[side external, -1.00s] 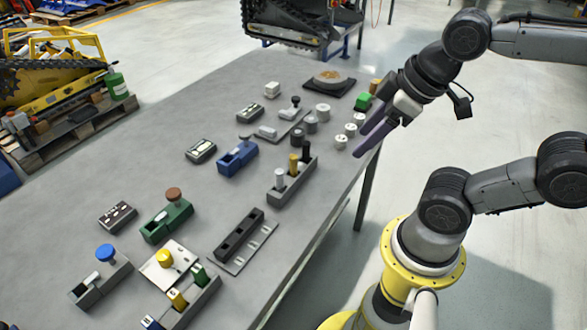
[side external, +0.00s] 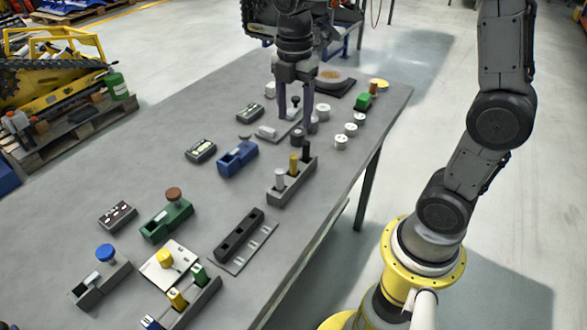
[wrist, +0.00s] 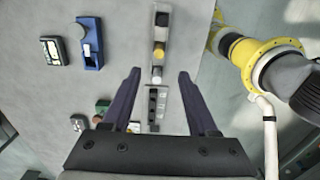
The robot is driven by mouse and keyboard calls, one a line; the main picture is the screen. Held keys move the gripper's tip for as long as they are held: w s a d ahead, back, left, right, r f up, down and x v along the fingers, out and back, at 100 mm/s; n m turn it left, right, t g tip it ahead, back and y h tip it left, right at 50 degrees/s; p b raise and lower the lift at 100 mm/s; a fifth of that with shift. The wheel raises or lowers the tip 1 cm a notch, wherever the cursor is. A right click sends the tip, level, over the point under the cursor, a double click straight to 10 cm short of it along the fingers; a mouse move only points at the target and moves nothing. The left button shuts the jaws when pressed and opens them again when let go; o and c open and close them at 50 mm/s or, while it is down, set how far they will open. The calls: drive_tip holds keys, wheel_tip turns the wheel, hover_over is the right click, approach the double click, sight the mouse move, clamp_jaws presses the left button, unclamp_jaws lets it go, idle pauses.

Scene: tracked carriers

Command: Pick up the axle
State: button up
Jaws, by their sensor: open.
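I cannot tell for certain which part is the axle. A grey holder (side external: 281,195) carries a white peg (side external: 280,179), a yellow peg (side external: 293,165) and a black peg (side external: 306,151). The holder also shows in the wrist view (wrist: 152,45), with its white peg (wrist: 157,72) nearest my fingertips in the picture. My gripper (side external: 294,122) is open and empty, pointing down above the table. In the side view its fingers overlap a dark-knobbed part (side external: 295,101) and grey cylinders (side external: 310,126). It also shows in the wrist view (wrist: 160,73).
A blue carrier (side external: 238,158) and a labelled box (side external: 200,151) lie left of the holder. A dark slotted block (side external: 239,235), a green carrier (side external: 166,220) and other holders stand nearer the front. White round parts (side external: 341,142) line the right edge.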

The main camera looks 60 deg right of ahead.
sight(293, 156)
wheel_tip(293, 156, down, 13)
drive_tip(key=shift+a+f, duration=0.1)
idle(0.5)
clamp_jaws()
idle(0.3)
